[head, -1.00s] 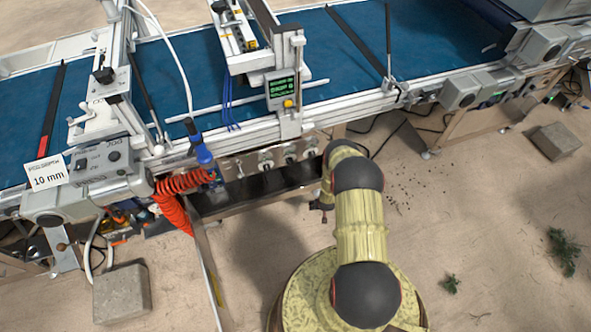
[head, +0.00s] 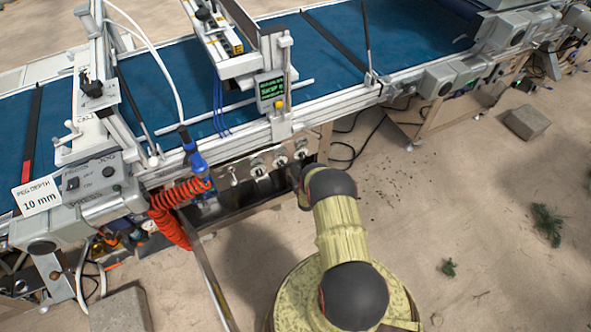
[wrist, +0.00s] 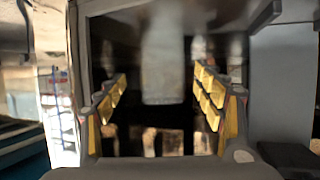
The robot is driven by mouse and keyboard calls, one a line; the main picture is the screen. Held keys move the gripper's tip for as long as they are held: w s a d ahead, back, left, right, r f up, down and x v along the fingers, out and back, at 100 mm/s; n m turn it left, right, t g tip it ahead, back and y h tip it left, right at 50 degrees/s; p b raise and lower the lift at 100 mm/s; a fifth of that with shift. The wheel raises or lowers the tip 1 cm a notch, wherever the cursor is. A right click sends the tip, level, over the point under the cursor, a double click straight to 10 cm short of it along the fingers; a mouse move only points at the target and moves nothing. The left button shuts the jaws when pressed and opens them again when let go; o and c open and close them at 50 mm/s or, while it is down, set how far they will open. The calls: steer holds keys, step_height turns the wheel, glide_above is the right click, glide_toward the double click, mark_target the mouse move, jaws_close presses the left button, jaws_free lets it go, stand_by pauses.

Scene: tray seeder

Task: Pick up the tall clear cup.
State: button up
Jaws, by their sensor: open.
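I cannot make out the tall clear cup for certain in either view. In the wrist view my gripper (wrist: 162,95) is open, with yellow-padded fingers on both sides and a wide gap between them. A blurred pale upright shape (wrist: 163,72) shows beyond the gap; I cannot tell whether it is a cup or a reflection. Nothing is visibly clasped. In the head view my arm reaches to the dark recess (head: 262,190) under the machine's front rail, and its own links hide the gripper.
The seeder's blue belt (head: 180,85) runs across the back. A red coiled hose (head: 172,212) and a blue-handled tool (head: 192,152) hang left of the recess. A metal rail (head: 208,268) runs down toward the front. A grey block (head: 121,309) lies on sandy floor; floor at right is mostly open.

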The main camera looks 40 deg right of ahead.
steer(key=b+x, duration=0.2)
steer(key=x, duration=0.3)
steer(key=shift+w+a+r+b, duration=0.1)
steer(key=shift+w+r+b, duration=0.1)
steer(key=shift+b, duration=0.2)
steer(key=c, duration=0.3)
steer(key=c, duration=1.1)
